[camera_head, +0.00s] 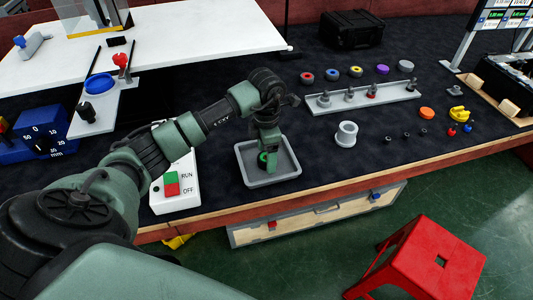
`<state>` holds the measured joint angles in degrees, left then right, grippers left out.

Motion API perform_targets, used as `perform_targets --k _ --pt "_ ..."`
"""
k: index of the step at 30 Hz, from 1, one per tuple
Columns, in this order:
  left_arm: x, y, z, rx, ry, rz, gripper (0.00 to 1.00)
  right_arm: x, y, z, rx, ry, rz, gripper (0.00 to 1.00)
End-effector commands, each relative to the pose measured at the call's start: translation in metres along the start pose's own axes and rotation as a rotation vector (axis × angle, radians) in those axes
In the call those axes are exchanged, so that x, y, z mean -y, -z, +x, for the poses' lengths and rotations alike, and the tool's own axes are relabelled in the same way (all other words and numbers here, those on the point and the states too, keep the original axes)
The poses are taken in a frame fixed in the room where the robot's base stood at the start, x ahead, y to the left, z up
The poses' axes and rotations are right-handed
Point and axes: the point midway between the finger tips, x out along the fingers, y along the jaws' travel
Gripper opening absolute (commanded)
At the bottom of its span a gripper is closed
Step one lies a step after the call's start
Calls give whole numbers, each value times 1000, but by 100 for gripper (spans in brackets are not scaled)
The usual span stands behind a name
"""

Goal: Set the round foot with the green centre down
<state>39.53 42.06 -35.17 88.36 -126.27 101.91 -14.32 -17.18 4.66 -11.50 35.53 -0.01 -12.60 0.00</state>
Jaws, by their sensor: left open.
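My left gripper (267,166) points down into a grey tray (284,181) on the dark bench top. The round foot with the green centre (262,157) shows at the left side of the gripper's fingers, inside the tray. The gripper hides much of the foot. The gripper is open, with its fingers low in the tray; whether they touch the foot cannot be told. My right gripper is not in view.
A white box with RUN and OFF buttons (184,190) stands left of the tray. A grey ring-shaped part (346,136) stands to the right. A rail with several pegs (330,107) and a row of coloured discs (356,72) lie behind. A red stool (430,258) stands on the floor.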

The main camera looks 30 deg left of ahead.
Motion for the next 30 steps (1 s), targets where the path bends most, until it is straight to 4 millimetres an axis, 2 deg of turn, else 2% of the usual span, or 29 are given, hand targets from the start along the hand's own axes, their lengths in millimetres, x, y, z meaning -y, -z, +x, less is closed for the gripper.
perform_targets --k 5,12,18,24,30 --pt "-1 -1 -22 4 -3 1 74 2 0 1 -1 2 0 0" --pt "-1 -1 -75 4 -4 0 74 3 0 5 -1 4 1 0" --pt "0 -1 -108 3 -2 1 74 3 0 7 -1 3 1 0" --pt "0 0 -122 1 0 0 74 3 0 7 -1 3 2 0" --pt "0 0 -122 0 1 0 74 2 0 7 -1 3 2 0"
